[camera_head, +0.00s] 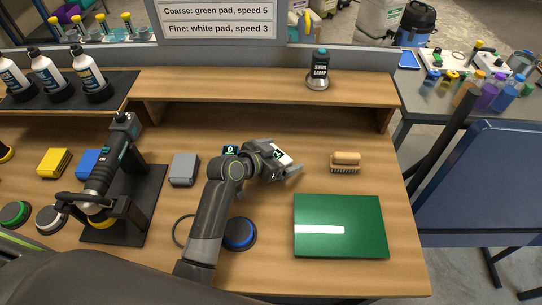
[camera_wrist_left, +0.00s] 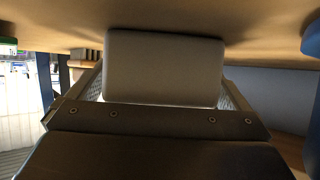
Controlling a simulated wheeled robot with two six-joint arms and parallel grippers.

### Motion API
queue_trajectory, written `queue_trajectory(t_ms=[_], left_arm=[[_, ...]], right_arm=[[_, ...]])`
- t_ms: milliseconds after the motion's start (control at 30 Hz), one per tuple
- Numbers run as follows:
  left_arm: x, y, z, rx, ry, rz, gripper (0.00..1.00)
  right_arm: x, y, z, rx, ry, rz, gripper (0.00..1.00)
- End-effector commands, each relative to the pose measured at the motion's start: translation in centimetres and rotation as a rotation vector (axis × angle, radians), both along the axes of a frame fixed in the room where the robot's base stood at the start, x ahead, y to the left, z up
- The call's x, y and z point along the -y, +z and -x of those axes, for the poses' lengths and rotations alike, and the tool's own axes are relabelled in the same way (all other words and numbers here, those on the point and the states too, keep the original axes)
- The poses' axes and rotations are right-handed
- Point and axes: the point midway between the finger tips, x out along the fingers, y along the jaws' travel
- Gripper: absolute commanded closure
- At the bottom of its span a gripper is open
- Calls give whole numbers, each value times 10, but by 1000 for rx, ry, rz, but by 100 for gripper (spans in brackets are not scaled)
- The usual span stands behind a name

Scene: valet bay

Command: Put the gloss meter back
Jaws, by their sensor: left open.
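A small pale boxy device with a dark patch, which looks like the gloss meter (camera_head: 281,153), is on the bench near the middle, partly hidden by my gripper. My left gripper (camera_head: 284,163) is at it, with the fingers open. In the left wrist view, a plain pale box (camera_wrist_left: 164,68) fills the gap between the two fingers. I cannot tell whether the fingers touch it. A small dark item with a light mark (camera_head: 230,149) shows behind my left arm, mostly hidden. My right gripper is not in view.
A green panel (camera_head: 340,243) with a white strip lies at the front right. A wooden brush (camera_head: 345,162) is right of the gripper. A blue-topped puck (camera_head: 240,233), a grey block (camera_head: 184,168) and a polisher on a dark mat (camera_head: 151,207) are left. A raised shelf (camera_head: 250,88) runs behind.

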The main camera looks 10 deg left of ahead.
Motion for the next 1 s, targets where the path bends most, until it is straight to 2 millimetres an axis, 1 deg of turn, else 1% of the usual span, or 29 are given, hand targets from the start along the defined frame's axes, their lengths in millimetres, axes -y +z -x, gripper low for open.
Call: queue_trajectory(t_ms=[167,500,700,833,1000], left_arm=[[-10,9,13,3,1,0,1],[-39,38,57,3,0,-3,1],[-53,51,78,1,0,-2,1],[-57,56,85,1,-1,-1,1],[-58,59,88,1,-1,1,1]], right_arm=[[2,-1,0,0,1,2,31],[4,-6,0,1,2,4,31],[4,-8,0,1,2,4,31],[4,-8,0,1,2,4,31],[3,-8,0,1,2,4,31]])
